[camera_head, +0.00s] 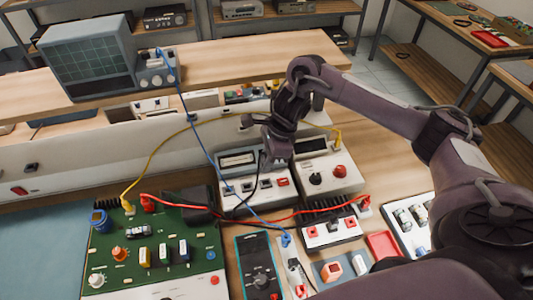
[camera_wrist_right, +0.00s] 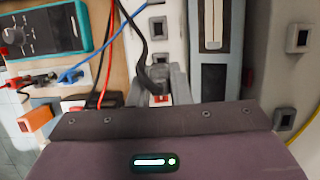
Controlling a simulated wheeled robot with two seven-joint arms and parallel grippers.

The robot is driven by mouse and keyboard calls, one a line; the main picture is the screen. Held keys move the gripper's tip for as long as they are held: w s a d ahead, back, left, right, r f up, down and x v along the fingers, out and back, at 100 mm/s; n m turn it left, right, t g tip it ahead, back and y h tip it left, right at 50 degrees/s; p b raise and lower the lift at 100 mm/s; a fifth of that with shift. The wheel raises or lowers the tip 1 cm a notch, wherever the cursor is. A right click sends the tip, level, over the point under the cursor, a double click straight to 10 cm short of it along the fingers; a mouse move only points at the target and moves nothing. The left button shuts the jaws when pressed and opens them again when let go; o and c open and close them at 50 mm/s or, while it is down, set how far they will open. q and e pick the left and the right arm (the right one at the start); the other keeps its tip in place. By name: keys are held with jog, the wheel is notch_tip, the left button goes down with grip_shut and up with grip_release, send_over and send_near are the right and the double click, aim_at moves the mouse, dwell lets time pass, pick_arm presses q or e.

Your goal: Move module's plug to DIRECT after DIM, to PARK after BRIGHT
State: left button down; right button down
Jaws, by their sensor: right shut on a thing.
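My right gripper (camera_head: 277,158) is over the module's right part. It is shut on a black plug (camera_wrist_right: 156,76) with a black cable, close to the panel near the red socket. I cannot tell whether the plug is seated. DIM, BRIGHT, DIRECT and PARK markings are not legible. My left gripper is not in view.
A green circuit board (camera_head: 190,242) lies at front left, and a teal multimeter (camera_head: 258,268) in front of the module. A white box with a red button (camera_head: 340,171) stands to the right. Red, blue and yellow cables cross the area. An oscilloscope (camera_head: 88,55) stands behind.

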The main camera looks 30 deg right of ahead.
jog(key=shift+a+f+b, duration=0.2)
jog(key=shift+f+b, duration=0.15)
jog(key=shift+f, duration=0.15)
jog(key=shift+f+b, duration=0.35)
jog(key=shift+f, duration=0.05)
jog(key=shift+f+b, duration=0.6)
jog(key=shift+f, duration=0.15)
jog(key=shift+d+f+b, duration=0.1)
jog(key=shift+f+b, duration=0.2)
jog(key=shift+f, duration=0.35)
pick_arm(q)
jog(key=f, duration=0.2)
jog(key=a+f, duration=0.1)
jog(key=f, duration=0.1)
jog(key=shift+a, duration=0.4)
